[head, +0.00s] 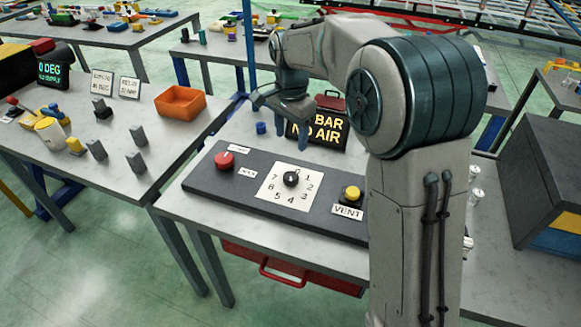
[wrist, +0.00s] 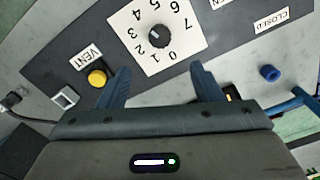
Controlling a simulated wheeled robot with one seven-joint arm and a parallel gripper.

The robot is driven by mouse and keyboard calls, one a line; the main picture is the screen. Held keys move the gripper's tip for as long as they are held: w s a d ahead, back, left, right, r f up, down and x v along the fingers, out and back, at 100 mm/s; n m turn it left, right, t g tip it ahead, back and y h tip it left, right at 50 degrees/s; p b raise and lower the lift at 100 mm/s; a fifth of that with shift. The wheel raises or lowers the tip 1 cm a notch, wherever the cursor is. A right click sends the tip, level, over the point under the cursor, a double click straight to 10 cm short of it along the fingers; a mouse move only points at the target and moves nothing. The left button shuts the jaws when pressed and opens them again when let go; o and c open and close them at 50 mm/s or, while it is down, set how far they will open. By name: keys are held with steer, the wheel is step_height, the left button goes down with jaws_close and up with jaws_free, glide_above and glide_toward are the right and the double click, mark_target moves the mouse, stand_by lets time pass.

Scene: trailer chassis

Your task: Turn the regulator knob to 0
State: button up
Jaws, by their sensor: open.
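The regulator knob (head: 291,179) is black and round, in the middle of a white dial plate (head: 270,190) numbered 0 to 7. It also shows in the wrist view (wrist: 158,38), where a small light mark is on it; I cannot tell surely which number it points to. My gripper (head: 282,115) is above and behind the dial, apart from the knob. In the wrist view my gripper (wrist: 161,69) has its two fingers spread with nothing between them. The knob lies beyond the fingertips, with the 0 on its near side.
The dark panel (head: 215,185) also carries a red knob (head: 224,160) and a yellow VENT button (head: 352,193). A display (head: 318,131) reading "BAR NO AIR" stands behind. A blue cap (head: 261,128) is on the table nearby. A dark box (head: 545,150) stands at right.

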mark_target(291, 176)
step_height(291, 176, down, 14)
steer(key=shift+r+p, duration=0.2)
steer(key=shift+p, duration=0.45)
steer(key=c, duration=1)
